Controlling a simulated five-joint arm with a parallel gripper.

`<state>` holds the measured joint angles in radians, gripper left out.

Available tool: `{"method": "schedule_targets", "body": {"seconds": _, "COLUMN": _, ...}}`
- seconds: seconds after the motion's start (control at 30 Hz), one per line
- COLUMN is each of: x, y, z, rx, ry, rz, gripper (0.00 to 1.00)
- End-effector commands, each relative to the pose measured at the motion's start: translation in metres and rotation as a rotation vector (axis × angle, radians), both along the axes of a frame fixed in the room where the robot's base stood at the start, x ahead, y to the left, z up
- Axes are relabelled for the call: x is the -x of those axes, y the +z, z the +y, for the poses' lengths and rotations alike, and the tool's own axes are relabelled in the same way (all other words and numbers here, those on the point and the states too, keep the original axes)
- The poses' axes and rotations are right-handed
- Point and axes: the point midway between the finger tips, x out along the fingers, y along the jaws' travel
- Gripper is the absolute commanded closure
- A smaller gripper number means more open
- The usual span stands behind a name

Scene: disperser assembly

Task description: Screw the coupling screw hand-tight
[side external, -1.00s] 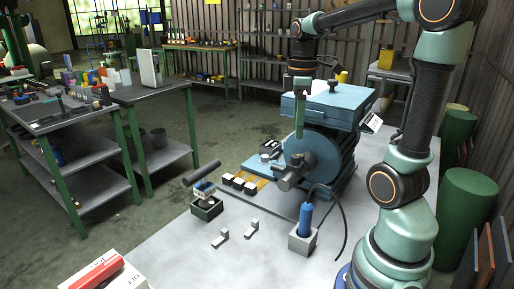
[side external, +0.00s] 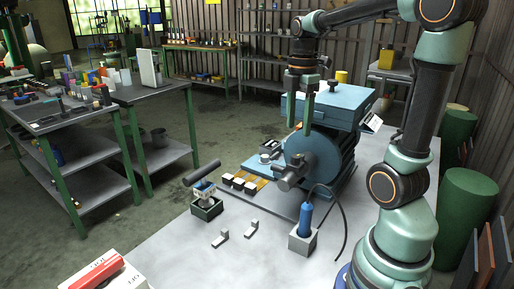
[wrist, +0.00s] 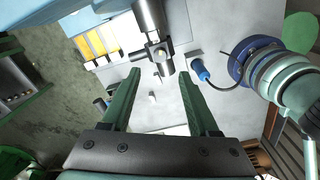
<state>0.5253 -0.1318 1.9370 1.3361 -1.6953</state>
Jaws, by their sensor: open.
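The grey cylindrical coupling (side external: 288,179) projects from the front of the blue round machine housing (side external: 323,158). In the wrist view, the coupling (wrist: 148,16) ends in a small cross-shaped metal piece (wrist: 157,52); I cannot tell for sure which part is the coupling screw. My gripper (side external: 299,130) is open and empty, its green fingers pointing down above and behind the coupling in the side view. In the wrist view, the fingertips (wrist: 159,73) are wide apart, on either side of the metal piece in the picture, with nothing gripped.
A blue-handled tool (side external: 305,219) stands in a grey block (side external: 302,240), with a dark cable beside it. A green holder (side external: 207,208) carries a dark-handled tool. Two small grey pieces (side external: 222,239) (side external: 252,229) lie on the table.

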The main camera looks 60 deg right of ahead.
Motion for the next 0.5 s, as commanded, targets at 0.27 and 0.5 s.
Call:
{"method": "schedule_targets", "body": {"seconds": 0.27, "x": 0.001, "y": -0.055, "z": 0.001, "rx": -0.003, "ry": -0.001, "rz": 0.005, "gripper": 0.39}}
{"method": "schedule_targets", "body": {"seconds": 0.5, "x": 0.0, "y": -0.081, "z": 0.0, "rx": -0.001, "ry": -0.002, "rz": 0.002, "gripper": 0.39}}
